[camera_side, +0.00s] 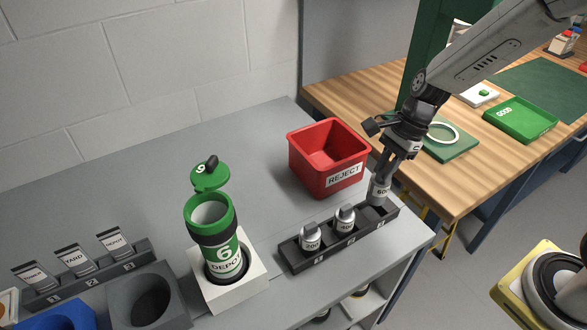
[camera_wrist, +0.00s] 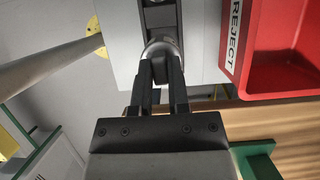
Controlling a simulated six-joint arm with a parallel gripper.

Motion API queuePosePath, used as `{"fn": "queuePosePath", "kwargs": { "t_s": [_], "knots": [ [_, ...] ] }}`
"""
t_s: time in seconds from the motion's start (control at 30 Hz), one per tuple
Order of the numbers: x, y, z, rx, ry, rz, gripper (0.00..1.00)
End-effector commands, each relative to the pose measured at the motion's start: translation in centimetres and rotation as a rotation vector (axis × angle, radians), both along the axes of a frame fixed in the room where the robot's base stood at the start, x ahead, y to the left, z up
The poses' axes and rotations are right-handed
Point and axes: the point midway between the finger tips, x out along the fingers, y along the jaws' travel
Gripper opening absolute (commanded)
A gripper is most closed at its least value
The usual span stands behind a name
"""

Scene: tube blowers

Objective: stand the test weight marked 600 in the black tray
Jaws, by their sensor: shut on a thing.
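The test weight marked 600 (camera_side: 379,191) is a grey metal cylinder with a white label. My gripper (camera_side: 385,174) is shut on its top from above. The weight is upright at the right end of the black tray (camera_side: 296,263); I cannot tell if its base touches the tray floor. In the tray, the weights marked 200 (camera_side: 310,238) and 400 (camera_side: 344,218) stand to its left. In the wrist view, the 600 weight (camera_wrist: 161,46) shows between my fingertips (camera_wrist: 161,60), with the dark tray (camera_wrist: 160,18) beyond it.
A red REJECT bin (camera_side: 327,157) stands close behind the tray; it also shows in the wrist view (camera_wrist: 285,85). A green canister (camera_side: 212,222) with its lid open stands in a white holder (camera_side: 236,298) to the left. The grey bench behind the canister is clear.

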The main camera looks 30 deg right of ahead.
Motion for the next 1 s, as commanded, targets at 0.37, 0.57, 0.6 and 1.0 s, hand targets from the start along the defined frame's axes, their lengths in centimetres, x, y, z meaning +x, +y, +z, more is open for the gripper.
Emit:
{"fn": "queuePosePath", "kwargs": {
  "t_s": [0.37,0.57,0.6,1.0],
  "knots": [
    [0.1,0.0,-2.3,0.000,-0.001,0.001,0.00],
    [0.0,0.0,-2.6,0.000,0.000,0.000,0.00],
    [0.0,0.0,-2.9,0.000,0.000,-0.001,0.00],
    [0.0,0.0,-5.8,0.000,0.000,0.000,0.00]
  ]
}}
